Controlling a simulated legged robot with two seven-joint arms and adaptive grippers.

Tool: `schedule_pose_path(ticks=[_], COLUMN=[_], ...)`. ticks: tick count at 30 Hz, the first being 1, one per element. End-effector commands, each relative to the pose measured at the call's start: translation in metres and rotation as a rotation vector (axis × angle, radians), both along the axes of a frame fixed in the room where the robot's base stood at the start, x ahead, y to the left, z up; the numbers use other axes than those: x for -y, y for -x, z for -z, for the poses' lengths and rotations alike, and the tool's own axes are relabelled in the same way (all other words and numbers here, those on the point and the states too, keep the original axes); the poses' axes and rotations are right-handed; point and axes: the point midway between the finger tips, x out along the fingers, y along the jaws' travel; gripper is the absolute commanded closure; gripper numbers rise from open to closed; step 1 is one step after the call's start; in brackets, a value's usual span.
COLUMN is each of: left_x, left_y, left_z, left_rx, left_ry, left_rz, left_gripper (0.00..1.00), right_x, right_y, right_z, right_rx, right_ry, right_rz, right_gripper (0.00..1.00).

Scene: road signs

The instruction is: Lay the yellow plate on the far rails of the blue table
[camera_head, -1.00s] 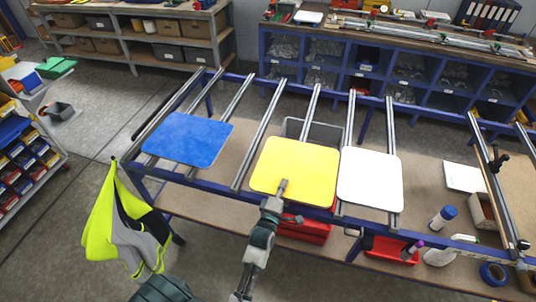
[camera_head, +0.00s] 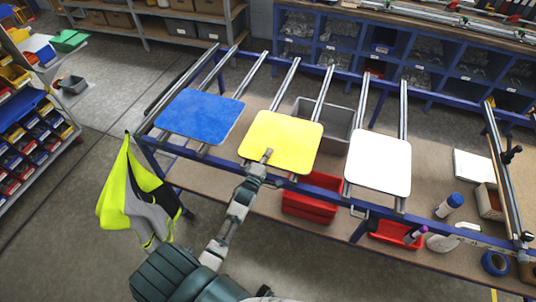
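The yellow plate (camera_head: 287,137) is a flat square with rounded corners at the near side of the blue table (camera_head: 373,213), over its metal rails (camera_head: 285,84). My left gripper (camera_head: 267,157) is at the plate's near edge, with one finger on its top face. It appears shut on that edge; the finger beneath is hidden. I cannot tell whether the plate touches the rails or is slightly above them. The far part of the rails is bare. My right gripper is not in view.
A blue plate (camera_head: 199,116) lies left of the yellow one, a white plate (camera_head: 379,162) right. A grey bin (camera_head: 335,118) and a red bin (camera_head: 312,196) sit on the lower shelf. A hi-vis vest (camera_head: 137,196) hangs at the table's left corner.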

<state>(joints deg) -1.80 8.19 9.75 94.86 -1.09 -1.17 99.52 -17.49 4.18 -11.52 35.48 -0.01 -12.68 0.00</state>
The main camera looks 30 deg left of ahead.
Motion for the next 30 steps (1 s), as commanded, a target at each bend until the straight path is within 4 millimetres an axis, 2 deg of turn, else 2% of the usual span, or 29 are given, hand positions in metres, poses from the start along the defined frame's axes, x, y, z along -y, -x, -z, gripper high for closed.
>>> schedule_pose_path(ticks=[3,6,7,15,19,23,30], left_x=[-0.002,-0.002,-0.002,-0.001,0.000,0.004,0.012], left_y=[0.000,0.000,0.000,0.000,0.009,0.033,0.086], left_z=[-0.002,0.002,0.001,0.001,0.003,0.004,0.007], left_rx=[0.004,-0.004,-0.004,-0.004,-0.005,-0.006,-0.006], left_ry=[-0.001,0.000,0.000,0.000,0.000,0.000,0.001], left_rz=[0.000,0.000,0.000,0.000,0.000,-0.001,0.000], left_gripper=[1.00,0.74,0.69,0.69,0.69,0.69,0.69], right_x=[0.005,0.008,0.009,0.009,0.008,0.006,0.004], right_y=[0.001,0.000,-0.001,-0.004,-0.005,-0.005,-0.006], right_z=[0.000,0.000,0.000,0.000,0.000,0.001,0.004], right_rx=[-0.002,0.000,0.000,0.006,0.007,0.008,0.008], right_ry=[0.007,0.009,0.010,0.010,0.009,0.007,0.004], right_rz=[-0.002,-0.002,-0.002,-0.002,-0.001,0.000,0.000], right_gripper=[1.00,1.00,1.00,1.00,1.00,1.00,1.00])
